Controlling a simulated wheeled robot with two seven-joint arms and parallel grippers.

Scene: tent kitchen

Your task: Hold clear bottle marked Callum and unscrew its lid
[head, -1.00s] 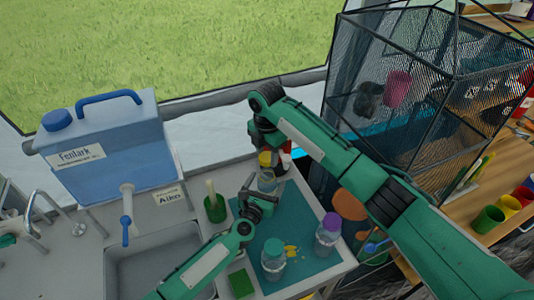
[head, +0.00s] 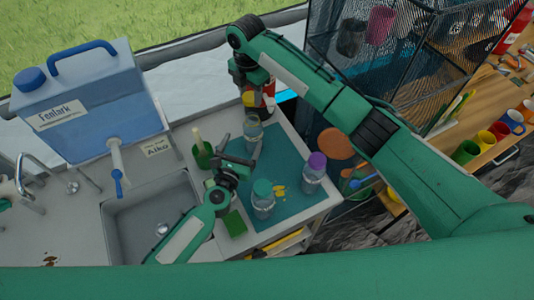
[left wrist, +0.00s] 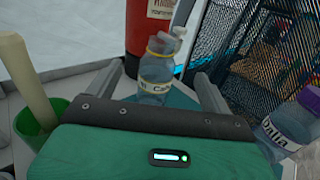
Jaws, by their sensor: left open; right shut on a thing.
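The clear bottle (head: 253,133) stands upright at the far left of the teal mat (head: 290,208). In the left wrist view the bottle (left wrist: 157,72) has a partly readable label starting "Ca"; its top looks uncapped. My left gripper (head: 237,152) is open, its fingertips spread on the near side of the bottle. In the left wrist view the bottle shows in the gap between the fingers, which look clear of it. My right gripper (head: 252,88) is above the bottle, shut on a small yellow thing (head: 248,99) that looks like the lid, apart from the bottle.
A purple-lidded bottle (head: 313,172) and a teal-lidded bottle (head: 263,198) stand on the mat near yellow bits (head: 280,189). A green cup (head: 202,154) and green sponge (head: 234,223) are left of it. A red cylinder (left wrist: 148,25) stands behind the bottle. The sink (head: 155,220) is left.

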